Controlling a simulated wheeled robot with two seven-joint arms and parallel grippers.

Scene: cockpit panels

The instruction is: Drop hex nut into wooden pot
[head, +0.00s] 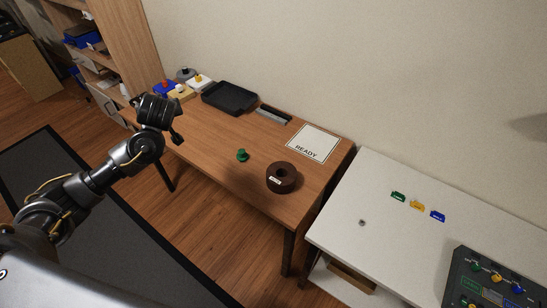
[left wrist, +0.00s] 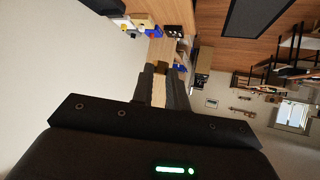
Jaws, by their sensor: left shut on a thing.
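The wooden pot (head: 282,177) is a dark brown round vessel with a dark opening and a small pale label. It stands upright near the front right of the brown table. My left gripper (head: 177,138) is above the left end of this table, well left of the pot and apart from it. In the left wrist view its fingers (left wrist: 163,75) are close together, shut on a small dull thing at their tips, which looks like the hex nut (left wrist: 162,66). Its shape is mostly hidden. My right gripper is not in view.
A green knob-like piece (head: 242,155) stands left of the pot. Behind are a black tray (head: 230,97), a READY sheet (head: 318,143) and several coloured blocks. A white table (head: 400,260) at right holds a small grey piece (head: 362,222), coloured tags and a control panel (head: 490,285).

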